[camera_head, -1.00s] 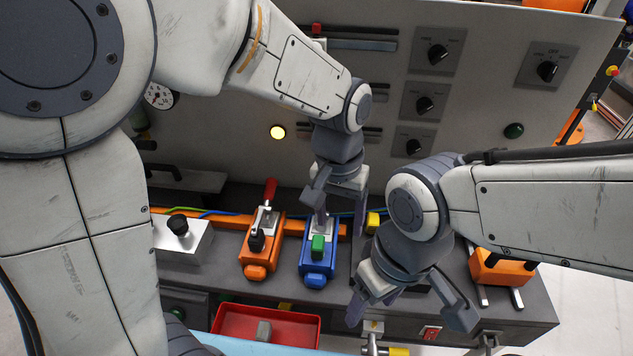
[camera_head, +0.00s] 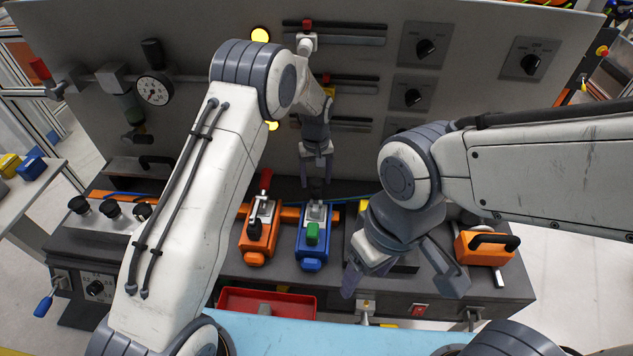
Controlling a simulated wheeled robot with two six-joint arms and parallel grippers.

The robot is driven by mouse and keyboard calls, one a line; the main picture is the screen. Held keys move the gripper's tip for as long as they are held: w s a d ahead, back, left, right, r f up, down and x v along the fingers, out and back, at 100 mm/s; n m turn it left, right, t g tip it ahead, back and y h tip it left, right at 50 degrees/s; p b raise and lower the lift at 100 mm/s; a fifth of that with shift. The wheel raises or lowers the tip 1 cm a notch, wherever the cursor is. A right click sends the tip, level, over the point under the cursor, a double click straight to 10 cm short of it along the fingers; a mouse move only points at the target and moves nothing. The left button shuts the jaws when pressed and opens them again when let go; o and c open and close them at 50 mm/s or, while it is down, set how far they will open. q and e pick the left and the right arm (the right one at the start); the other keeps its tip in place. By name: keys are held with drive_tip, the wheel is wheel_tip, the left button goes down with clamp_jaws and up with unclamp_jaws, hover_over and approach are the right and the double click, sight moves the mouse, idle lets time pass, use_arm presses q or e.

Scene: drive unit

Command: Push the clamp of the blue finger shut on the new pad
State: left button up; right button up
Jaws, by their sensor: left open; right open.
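The blue finger (camera_head: 311,264) sits on the grey bench, right of a similar orange finger (camera_head: 256,258). A green pad (camera_head: 312,232) is on the front part of the blue finger. The metal part of its clamp (camera_head: 315,212) shows behind the pad; a dark part behind it is partly hidden by my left gripper, so I cannot tell how far the clamp is closed. My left gripper (camera_head: 317,180) is open, pointing down just behind and above the blue finger. My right gripper (camera_head: 400,284) is open and empty, right of the blue finger and nearer the front.
A red tray (camera_head: 225,302) with a grey block stands in front of the fingers. An orange block with a black handle (camera_head: 484,248) is at the bench's right end. The upright panel (camera_head: 365,65) with knobs rises close behind my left gripper. Black-topped parts (camera_head: 110,209) stand at left.

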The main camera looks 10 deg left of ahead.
use_arm(q)
drive_tip(key=shift+f+p, duration=0.45)
drive_tip(key=shift+f, duration=1.45)
clamp_jaws()
